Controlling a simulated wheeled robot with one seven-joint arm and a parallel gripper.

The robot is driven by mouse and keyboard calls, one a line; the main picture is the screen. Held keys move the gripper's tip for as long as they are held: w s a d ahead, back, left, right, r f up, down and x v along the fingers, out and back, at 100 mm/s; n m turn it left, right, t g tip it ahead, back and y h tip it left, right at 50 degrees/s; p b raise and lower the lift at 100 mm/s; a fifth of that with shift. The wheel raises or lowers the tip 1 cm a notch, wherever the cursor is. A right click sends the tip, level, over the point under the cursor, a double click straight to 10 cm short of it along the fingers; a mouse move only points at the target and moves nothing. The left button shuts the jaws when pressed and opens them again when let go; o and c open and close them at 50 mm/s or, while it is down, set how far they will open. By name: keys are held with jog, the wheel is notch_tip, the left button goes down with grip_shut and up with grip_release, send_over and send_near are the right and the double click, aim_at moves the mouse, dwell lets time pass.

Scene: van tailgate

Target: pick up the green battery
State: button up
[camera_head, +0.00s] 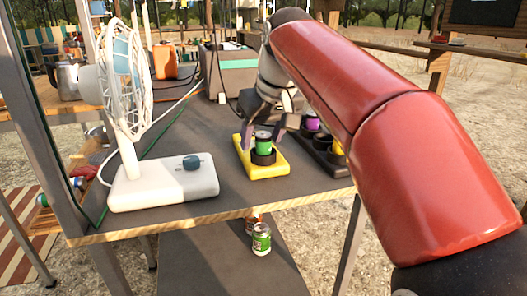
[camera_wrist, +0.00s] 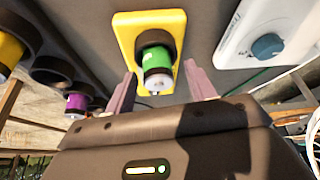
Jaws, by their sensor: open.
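The green battery (camera_head: 263,142) stands upright in the round black socket of a yellow holder (camera_head: 275,169) on the grey tabletop. In the wrist view the green battery (camera_wrist: 157,68) shows with its pale end toward me, and the yellow holder (camera_wrist: 123,28) is behind it. My gripper (camera_head: 266,128) is at the holder, its fingers apart. In the wrist view my gripper's two fingers (camera_wrist: 164,88) are spread to the left and right of the battery. No contact with it shows, and nothing is between the pads except possibly the battery's near end.
A black holder (camera_head: 318,150) with a purple battery (camera_head: 312,124) and a yellow one (camera_head: 338,147) stands just right. A white fan (camera_head: 150,190) stands left. Another green can (camera_head: 261,240) is on the lower shelf. Grey tabletop is clear between the fan and yellow holder.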

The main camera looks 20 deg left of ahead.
jog(key=shift+c, duration=0.3)
jog(key=shift+r, duration=0.1)
grip_shut()
jog(key=shift+r, duration=0.1)
